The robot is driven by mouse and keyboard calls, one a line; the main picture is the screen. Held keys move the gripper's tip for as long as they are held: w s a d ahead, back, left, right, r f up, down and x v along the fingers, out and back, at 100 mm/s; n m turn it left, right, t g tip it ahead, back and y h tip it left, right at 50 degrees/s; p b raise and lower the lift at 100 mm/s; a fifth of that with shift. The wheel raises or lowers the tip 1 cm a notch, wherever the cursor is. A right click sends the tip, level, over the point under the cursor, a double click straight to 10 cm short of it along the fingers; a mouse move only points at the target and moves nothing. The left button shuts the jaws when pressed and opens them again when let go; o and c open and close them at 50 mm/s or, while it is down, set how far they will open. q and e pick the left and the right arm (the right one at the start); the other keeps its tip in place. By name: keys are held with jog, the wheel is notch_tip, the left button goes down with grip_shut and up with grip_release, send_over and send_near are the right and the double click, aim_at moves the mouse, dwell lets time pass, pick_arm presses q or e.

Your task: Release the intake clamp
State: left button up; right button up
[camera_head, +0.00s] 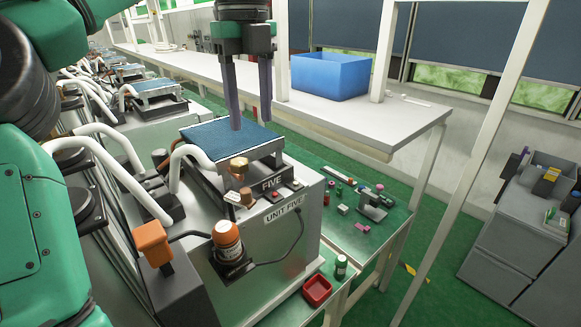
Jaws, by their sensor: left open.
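The machine labelled UNIT FIVE (282,217) stands in the middle, with a blue-topped plate (218,140) above its FIVE panel (271,184). A brown-capped knob (239,166) sits at the plate's front edge. An orange block-shaped handle (152,243) stands on a dark post at the front left, and an orange-brown jar (226,238) stands in a dark holder beside it. I cannot tell which part is the intake clamp. My left gripper (250,123) points down over the blue-topped plate, open and empty, its fingers hiding part of it. My right gripper is not in view.
A white bench (395,118) with a blue bin (330,76) runs behind. A low green-topped table (362,226) at right holds several small parts; a red tray (317,290) lies nearer. A white post (478,150) rises at right. More similar machines line the left.

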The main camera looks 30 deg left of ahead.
pick_arm(q)
send_over(246, 191)
jog(key=s, duration=0.2)
notch_tip(246, 191, down, 7)
jog(key=f, duration=0.1)
jog(key=w+f+p, duration=0.1)
jog(key=f, duration=0.1)
jog(key=w+f, duration=0.1)
jog(key=shift+w+f+p, duration=0.1)
jog(key=shift+f+p, duration=0.2)
jog(key=shift+f, duration=0.05)
jog(key=shift+w+f, duration=0.15)
jog(key=shift+f, duration=0.4)
jog(key=shift+w+f, duration=0.15)
jog(key=shift+f, duration=0.35)
jog(key=shift+s+a, duration=0.1)
jog(key=shift+s, duration=0.5)
jog(key=shift+c, duration=0.3)
jog(key=c, duration=0.5)
grip_shut()
jog(key=shift+w, duration=0.2)
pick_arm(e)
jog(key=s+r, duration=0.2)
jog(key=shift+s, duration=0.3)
